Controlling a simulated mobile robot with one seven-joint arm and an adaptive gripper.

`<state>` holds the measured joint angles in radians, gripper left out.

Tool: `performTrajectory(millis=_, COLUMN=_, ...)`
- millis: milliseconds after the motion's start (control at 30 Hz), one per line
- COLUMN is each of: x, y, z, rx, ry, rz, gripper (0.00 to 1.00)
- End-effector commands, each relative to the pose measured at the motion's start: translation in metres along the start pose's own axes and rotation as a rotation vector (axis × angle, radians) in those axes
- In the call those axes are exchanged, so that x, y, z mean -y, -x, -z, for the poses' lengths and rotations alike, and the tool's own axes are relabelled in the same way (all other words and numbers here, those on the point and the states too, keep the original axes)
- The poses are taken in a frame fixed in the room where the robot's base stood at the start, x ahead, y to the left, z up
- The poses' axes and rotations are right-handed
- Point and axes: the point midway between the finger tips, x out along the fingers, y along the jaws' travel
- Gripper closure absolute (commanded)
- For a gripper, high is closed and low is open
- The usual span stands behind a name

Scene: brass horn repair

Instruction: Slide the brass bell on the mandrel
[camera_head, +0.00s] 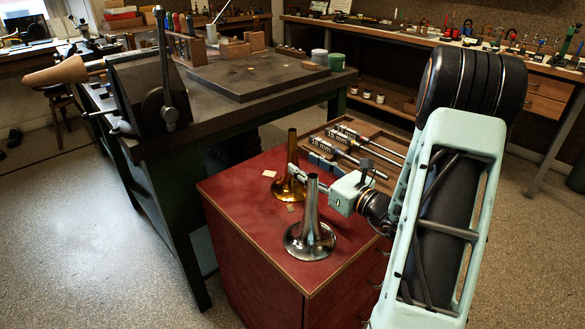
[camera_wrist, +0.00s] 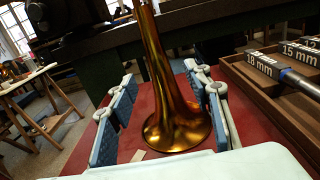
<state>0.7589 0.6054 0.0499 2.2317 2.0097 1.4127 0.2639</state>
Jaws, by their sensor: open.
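The brass bell (camera_head: 291,188) stands upright on the red cabinet top, flared end down. In the wrist view the golden bell (camera_wrist: 178,118) stands between the two blue-padded fingers of my gripper (camera_wrist: 160,112), with a visible gap to the left finger; I cannot tell whether the right finger touches it. My gripper (camera_head: 297,175) is open, at the bell's side in the head view and partly hidden by the silver bell. A tan tapered cone (camera_head: 50,75), which looks like the mandrel, points left from the vise at the left end of the dark bench.
A silver bell (camera_head: 311,232) stands close in front of the brass bell. A wooden tray (camera_head: 313,133) with rods marked in millimetres, such as 18 mm, lies behind and right. The vise (camera_head: 150,88) and dark bench (camera_head: 270,112) stand left and behind the red cabinet (camera_head: 232,187).

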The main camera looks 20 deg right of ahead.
Motion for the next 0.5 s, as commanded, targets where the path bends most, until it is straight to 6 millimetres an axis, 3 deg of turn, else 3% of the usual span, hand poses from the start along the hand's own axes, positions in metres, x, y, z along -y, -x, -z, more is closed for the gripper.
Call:
performTrajectory(millis=167, x=-0.001, y=-0.01, z=0.001, rx=0.0, ry=0.001, rz=-0.001, gripper=0.54)
performTrajectory(millis=500, x=-0.001, y=-0.055, z=0.001, rx=0.0, ry=0.002, rz=-0.002, gripper=0.54)
